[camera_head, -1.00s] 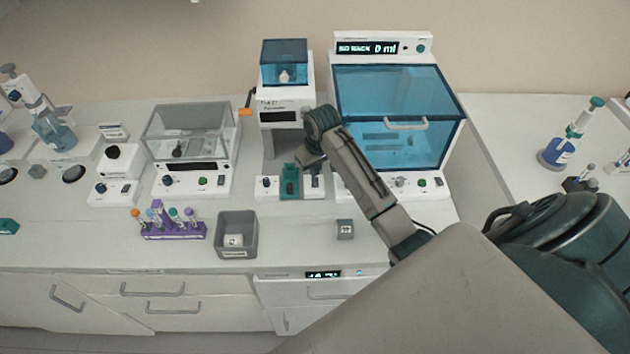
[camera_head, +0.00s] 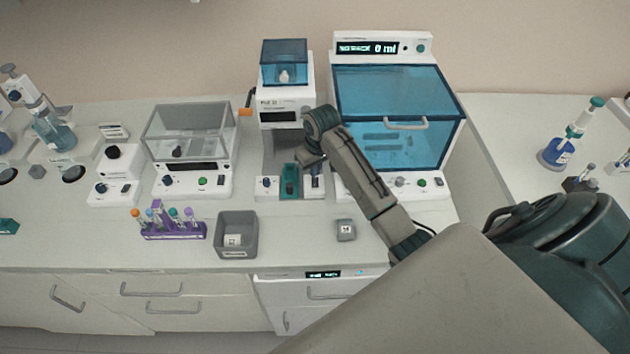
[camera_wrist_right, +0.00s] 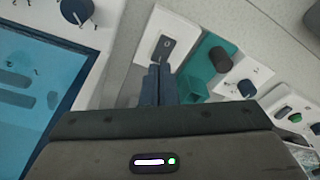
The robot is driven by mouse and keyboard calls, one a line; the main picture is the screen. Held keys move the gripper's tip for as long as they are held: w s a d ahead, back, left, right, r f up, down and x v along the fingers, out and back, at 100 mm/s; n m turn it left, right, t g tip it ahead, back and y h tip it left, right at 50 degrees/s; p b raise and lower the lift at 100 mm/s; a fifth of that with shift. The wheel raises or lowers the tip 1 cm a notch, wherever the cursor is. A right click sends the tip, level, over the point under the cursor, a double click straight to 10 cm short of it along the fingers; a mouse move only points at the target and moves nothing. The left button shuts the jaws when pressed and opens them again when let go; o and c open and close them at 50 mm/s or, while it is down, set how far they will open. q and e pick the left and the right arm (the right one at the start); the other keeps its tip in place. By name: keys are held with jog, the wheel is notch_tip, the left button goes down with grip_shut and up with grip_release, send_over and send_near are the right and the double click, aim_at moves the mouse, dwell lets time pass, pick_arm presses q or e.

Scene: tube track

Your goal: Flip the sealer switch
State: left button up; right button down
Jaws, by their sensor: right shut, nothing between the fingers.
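The sealer (camera_head: 284,103) is a white tower with a blue-lidded top and an orange lever at its left, at the back middle of the bench. Its base holds a blue knob, a teal tray (camera_head: 290,183) and a dark switch, which shows as a dark rocker on a white plate (camera_wrist_right: 165,46) in the right wrist view. My right gripper (camera_head: 314,176) is over the base's right side, partly hiding that plate in the head view. In the wrist view its shut, empty fingers (camera_wrist_right: 158,72) point at the switch's near end; contact cannot be told. My left gripper is out of view.
A large blue-windowed cabinet (camera_head: 385,85) stands close to the right of the sealer. A clear-covered grey machine (camera_head: 190,135) is to the left. A purple tube rack (camera_head: 172,233), an open grey bin (camera_head: 236,245) and a small grey block (camera_head: 345,230) are in front.

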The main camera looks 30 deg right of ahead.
aim_at(315, 179)
jog(key=shift+f, duration=0.95)
dwell(0.9)
jog(key=shift+r+p, duration=0.4)
jog(key=shift+r, duration=3.15)
